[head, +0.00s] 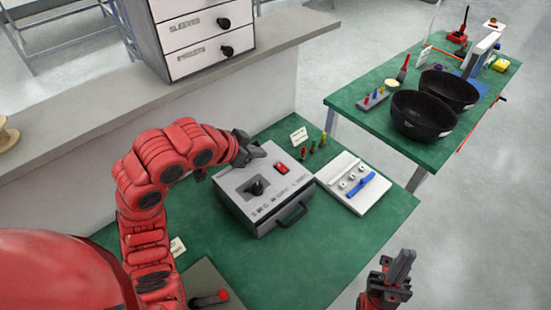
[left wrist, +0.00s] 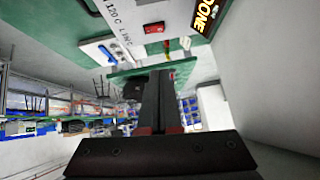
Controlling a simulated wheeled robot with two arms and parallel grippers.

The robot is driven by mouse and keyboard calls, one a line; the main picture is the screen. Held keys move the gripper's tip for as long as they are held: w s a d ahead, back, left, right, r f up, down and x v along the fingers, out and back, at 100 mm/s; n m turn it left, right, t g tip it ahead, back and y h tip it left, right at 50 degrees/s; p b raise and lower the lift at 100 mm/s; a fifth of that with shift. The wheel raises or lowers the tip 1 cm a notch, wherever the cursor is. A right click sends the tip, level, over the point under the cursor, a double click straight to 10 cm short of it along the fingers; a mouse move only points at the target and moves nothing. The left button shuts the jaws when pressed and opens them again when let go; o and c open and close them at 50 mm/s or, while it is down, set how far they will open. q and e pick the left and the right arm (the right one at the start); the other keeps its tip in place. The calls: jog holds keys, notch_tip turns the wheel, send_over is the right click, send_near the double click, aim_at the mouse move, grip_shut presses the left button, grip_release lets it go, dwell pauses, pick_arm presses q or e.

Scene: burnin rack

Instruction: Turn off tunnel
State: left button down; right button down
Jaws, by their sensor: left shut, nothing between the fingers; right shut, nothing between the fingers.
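The tunnel unit (head: 265,185) is a grey box on the green table. It has a black knob (head: 257,188), a red rocker switch (head: 281,168) and a black front handle (head: 293,214). In the left wrist view the red switch (left wrist: 154,28) shows near the top, beside a lit display (left wrist: 206,16) reading "DONE". My left gripper (head: 252,150) is shut and empty, above the unit's back edge, left of the red switch and apart from it. Its shut fingers (left wrist: 159,100) also show in the left wrist view. My right gripper (head: 401,268) is shut and empty, at the lower right, off the table.
A white tray (head: 350,198) with a blue part lies right of the unit. A ledge with a drawer cabinet (head: 203,38) is behind. Another green table (head: 387,122) holds black bowls.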

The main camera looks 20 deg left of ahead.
pick_arm(q)
jog(key=p, duration=0.4)
send_over(282, 163)
jog(key=s, duration=0.3)
jog(key=f, duration=0.4)
jog(key=a+f, duration=0.1)
jog(key=f, duration=0.2)
notch_tip(282, 163, down, 2)
jog(key=shift+a+f+p, duration=0.1)
jog(key=shift+f+p, duration=0.1)
jog(key=shift+p, duration=0.2)
jog(key=shift+w+f, duration=0.15)
jog(key=shift+f, duration=0.7)
jog(key=shift+f, duration=0.1)
